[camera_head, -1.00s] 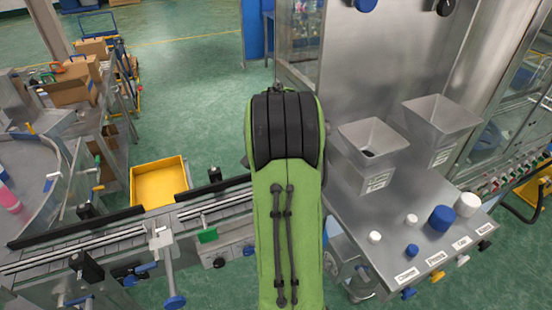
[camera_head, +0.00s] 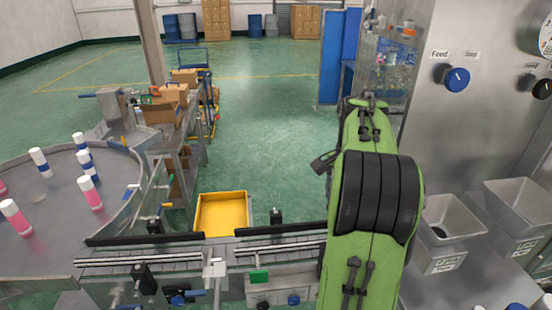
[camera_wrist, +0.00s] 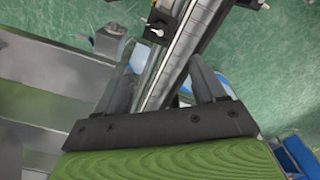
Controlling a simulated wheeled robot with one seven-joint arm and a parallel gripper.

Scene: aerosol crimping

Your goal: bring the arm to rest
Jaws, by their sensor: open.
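My green arm stands upright at the right of centre in the head view, in front of the conveyor and beside the steel machine. My gripper (camera_wrist: 172,88) shows only in the wrist view. Its two dark fingers are apart, with nothing visible between them. Beyond the fingers lies the metal conveyor rail (camera_wrist: 180,50), and I cannot tell the distance to it. In the head view the gripper is hidden or out of sight.
The conveyor (camera_head: 190,256) crosses the front. A yellow bin (camera_head: 222,212) stands behind it. Several pink and white cans stand on a round table (camera_head: 50,215) at left. The steel machine (camera_head: 468,120) with hoppers (camera_head: 447,222) is close on the right. Open green floor lies behind.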

